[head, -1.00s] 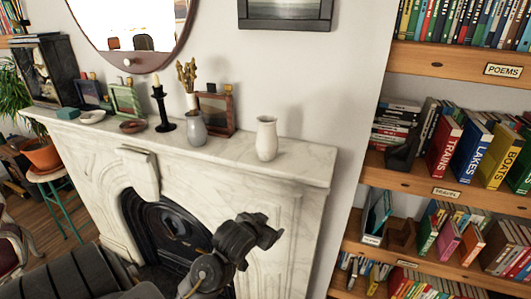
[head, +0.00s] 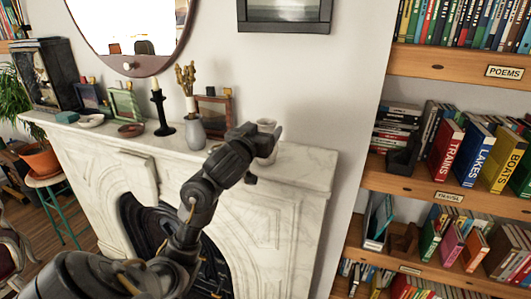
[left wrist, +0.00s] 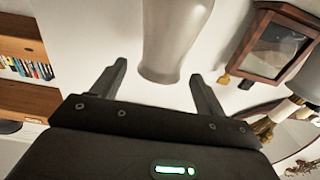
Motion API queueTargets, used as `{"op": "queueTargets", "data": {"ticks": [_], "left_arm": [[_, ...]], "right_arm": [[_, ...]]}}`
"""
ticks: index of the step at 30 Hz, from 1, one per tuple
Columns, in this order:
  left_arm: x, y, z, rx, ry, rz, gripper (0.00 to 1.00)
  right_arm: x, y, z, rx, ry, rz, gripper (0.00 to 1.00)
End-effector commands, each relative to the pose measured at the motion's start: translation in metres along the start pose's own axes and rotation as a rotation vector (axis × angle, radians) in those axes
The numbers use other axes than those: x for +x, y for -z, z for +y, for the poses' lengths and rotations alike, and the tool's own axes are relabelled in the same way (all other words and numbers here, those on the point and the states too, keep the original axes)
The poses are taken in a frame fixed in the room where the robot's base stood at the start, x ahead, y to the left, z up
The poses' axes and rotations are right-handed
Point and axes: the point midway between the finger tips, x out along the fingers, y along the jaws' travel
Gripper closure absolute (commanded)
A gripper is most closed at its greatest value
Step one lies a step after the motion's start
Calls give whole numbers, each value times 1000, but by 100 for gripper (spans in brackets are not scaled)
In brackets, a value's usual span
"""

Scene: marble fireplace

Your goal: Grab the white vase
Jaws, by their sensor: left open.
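The white vase (head: 266,123) stands on the mantelpiece near its right end. In the head view my left gripper partly hides it; its rim and some of its body show. My left gripper (head: 263,156) is open at the vase. In the left wrist view the vase (left wrist: 174,40) appears large and upside down, its end reaching between the open fingers of the left gripper (left wrist: 160,71). Gaps show on both sides, and I cannot tell whether a finger touches it. My right gripper is not in view.
The marble mantelpiece (head: 300,176) also holds a grey vase (head: 195,133), a black candlestick (head: 161,112) and a wooden frame (head: 214,117) left of my gripper. A bookshelf (head: 430,190) stands to the right. The mantel's right end is clear.

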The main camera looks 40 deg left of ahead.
Motion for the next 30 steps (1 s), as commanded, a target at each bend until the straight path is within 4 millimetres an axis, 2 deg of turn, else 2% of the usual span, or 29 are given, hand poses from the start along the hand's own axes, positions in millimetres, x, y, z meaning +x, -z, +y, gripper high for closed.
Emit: {"op": "queueTargets", "data": {"ticks": [8,18,27,30], "left_arm": [[11,0,0,-2,-2,0,26],[55,-2,-3,0,-1,0,26],[60,0,-2,0,-1,0,26],[60,0,-2,0,-1,0,38]], "right_arm": [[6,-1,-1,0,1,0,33],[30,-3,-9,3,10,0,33],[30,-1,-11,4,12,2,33],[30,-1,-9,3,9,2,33]]}}
